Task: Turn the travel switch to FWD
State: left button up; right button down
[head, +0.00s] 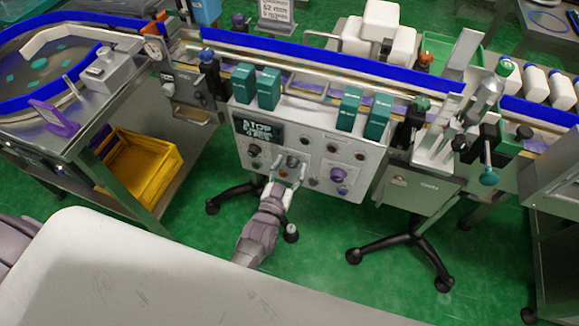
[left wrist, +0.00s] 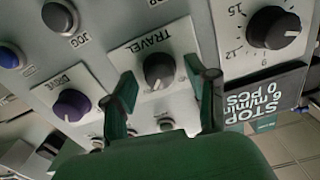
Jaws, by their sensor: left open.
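The travel switch (left wrist: 158,71) is a dark round knob on a light plate marked TRAVEL, seen upside down in the left wrist view. A pale mark shows on it; which position it is set to I cannot tell. My left gripper (left wrist: 165,100) is open, one finger on each side of the knob, and appears empty; whether the fingers touch it is unclear. In the head view my left gripper (head: 288,176) is at the lower middle of the control panel (head: 237,140) and partly covers that area. My right gripper is not in view.
A purple DRIVE knob (left wrist: 71,105), a JOG button (left wrist: 60,17) and a black scaled dial (left wrist: 274,28) sit close around the switch. A display (head: 259,131) reads STOP. Green boxes (head: 268,89) stand above the panel. A yellow bin (head: 145,170) is at left.

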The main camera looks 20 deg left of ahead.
pick_arm(q)
jog(key=shift+c, duration=0.3)
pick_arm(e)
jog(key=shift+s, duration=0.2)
pick_arm(q)
jog(key=c, duration=0.3)
grip_shut()
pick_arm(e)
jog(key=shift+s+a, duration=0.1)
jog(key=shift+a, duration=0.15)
